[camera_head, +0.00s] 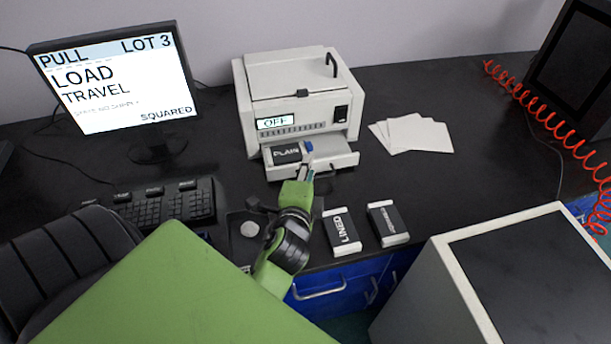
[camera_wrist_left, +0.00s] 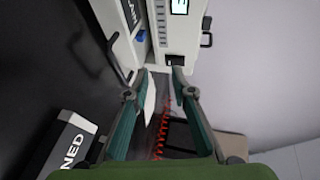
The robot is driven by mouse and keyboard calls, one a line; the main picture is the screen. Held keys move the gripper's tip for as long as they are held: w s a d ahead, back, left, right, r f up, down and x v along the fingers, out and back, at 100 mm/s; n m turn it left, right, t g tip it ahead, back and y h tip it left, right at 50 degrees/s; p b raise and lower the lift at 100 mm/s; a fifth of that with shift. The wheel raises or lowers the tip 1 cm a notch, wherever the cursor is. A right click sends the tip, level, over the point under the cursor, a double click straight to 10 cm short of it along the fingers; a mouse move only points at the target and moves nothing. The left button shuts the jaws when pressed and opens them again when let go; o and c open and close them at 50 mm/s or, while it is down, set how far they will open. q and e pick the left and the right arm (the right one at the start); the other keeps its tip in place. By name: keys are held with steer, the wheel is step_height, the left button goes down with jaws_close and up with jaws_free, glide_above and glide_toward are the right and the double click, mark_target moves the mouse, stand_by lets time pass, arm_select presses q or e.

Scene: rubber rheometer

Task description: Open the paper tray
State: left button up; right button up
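The white printer-like machine (camera_head: 295,90) stands at the back centre of the black desk, its small display reading OFF. Its paper tray (camera_head: 340,160) sticks out at the front, with a dark PLAIN pack (camera_head: 286,154) and a small blue part on it. A dark handle is on the tray's front; the handle also shows in the left wrist view (camera_wrist_left: 118,60). My left gripper (camera_head: 307,174) is just in front of the tray. In the left wrist view, its fingers (camera_wrist_left: 160,75) are apart with nothing between them, beside the handle. My right gripper is not in view.
A LINED pack (camera_head: 341,232) and another pack (camera_head: 388,223) lie near the desk's front edge. White sheets (camera_head: 412,134) lie right of the machine. A monitor (camera_head: 115,80) and keyboard (camera_head: 150,205) stand left. A grey cabinet (camera_head: 480,280) stands front right; a red coiled cable hangs at the right.

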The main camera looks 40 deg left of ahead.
arm_select(q)
steer(key=v, duration=0.4)
steer(key=shift+f, duration=0.2)
steer(key=shift+f+p, duration=0.1)
steer(key=shift+p, duration=0.25)
